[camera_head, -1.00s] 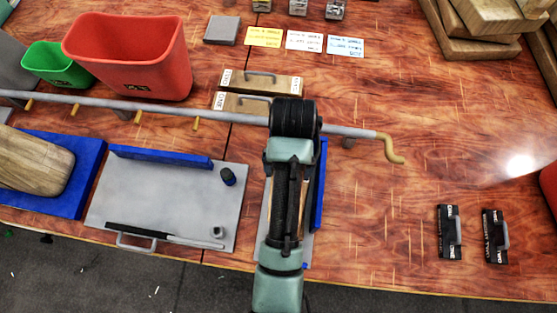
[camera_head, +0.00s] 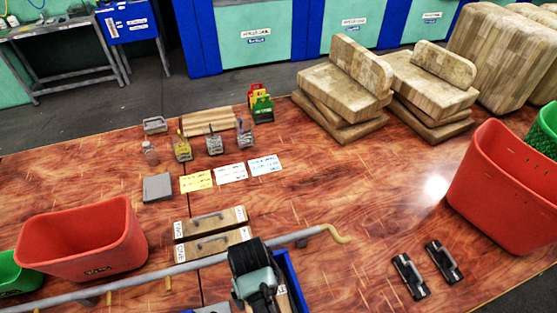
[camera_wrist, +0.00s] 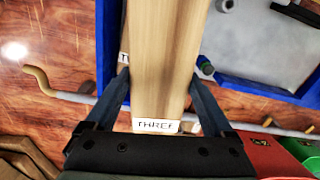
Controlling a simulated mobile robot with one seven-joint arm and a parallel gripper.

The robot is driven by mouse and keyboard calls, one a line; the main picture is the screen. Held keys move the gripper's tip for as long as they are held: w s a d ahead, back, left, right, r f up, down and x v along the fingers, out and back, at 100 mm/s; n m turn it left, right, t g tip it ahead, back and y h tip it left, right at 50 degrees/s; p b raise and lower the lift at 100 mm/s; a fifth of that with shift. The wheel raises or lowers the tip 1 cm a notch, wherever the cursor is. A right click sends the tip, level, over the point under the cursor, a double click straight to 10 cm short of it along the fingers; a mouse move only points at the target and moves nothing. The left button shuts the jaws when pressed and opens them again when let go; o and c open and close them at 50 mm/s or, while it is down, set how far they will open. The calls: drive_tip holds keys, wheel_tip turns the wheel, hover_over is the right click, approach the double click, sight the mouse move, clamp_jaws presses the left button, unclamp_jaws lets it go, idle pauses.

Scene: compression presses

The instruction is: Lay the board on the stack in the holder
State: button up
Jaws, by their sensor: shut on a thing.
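A long light wooden board (camera_wrist: 160,60) with a white label reading THREE is between the two fingers of my gripper (camera_wrist: 160,80) in the wrist view, and the gripper is shut on it. The holder's blue wall (camera_wrist: 105,45) runs along the board's left side there. A scrap of white label (camera_wrist: 123,58) shows beside the board, apparently on the stack under it; the rest of the stack is hidden. In the head view the holder's blue wall (camera_head: 290,275) stands just right of my arm, which hides the fingers. I cannot tell whether the board touches the stack.
A grey rod (camera_head: 180,268) with a yellow hooked end crosses beyond the holder. Two labelled wooden blocks with handles (camera_head: 212,232) lie behind it. Red bins (camera_head: 85,240) stand left and right (camera_head: 505,190). Two black handled blocks (camera_head: 410,275) lie right; the table between is clear.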

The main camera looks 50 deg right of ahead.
drive_tip(key=s+d+f+m, duration=0.1)
drive_tip(key=s+d+f, duration=0.1)
drive_tip(key=s+d, duration=0.1)
drive_tip(key=shift+s+d+m+b, duration=0.2)
drive_tip(key=shift+d+m+b, duration=0.15)
drive_tip(key=shift+d, duration=0.4)
drive_tip(key=shift+w+f, duration=0.1)
idle(0.3)
